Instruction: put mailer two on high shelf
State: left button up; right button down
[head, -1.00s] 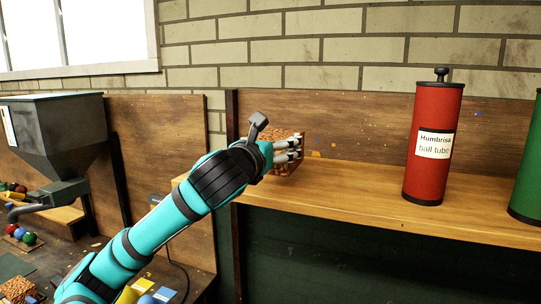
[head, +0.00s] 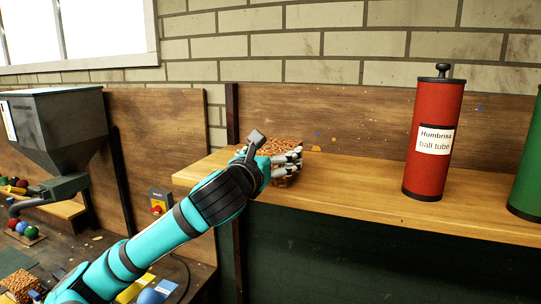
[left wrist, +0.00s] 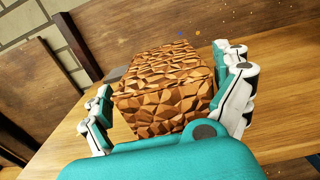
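A brown box with a faceted, crumpled-looking surface (head: 272,145), which seems to be the mailer, is at the left end of the high wooden shelf (head: 370,204). It also shows in the left wrist view (left wrist: 165,95), between the fingers. My left gripper (head: 290,164) is closed around it from both sides, its white and teal fingers in front of the box in the head view. The wrist view shows the fingers (left wrist: 170,95) along both sides of the box. Whether its underside touches the shelf is hidden. No number shows on it. My right gripper is out of view.
A red ball tube (head: 433,172) stands on the shelf to the right, with a green tube (head: 528,170) at the edge. Clear shelf lies between box and red tube. A similar brown box (head: 20,284) is at lower left, below a grey hopper (head: 60,130).

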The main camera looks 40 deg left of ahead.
pick_arm(q)
jog(key=shift+r, duration=0.2)
jog(key=b+v, duration=0.7)
jog(key=v, duration=0.5)
jog(key=shift+s+f, duration=0.1)
jog(key=shift+f, duration=0.15)
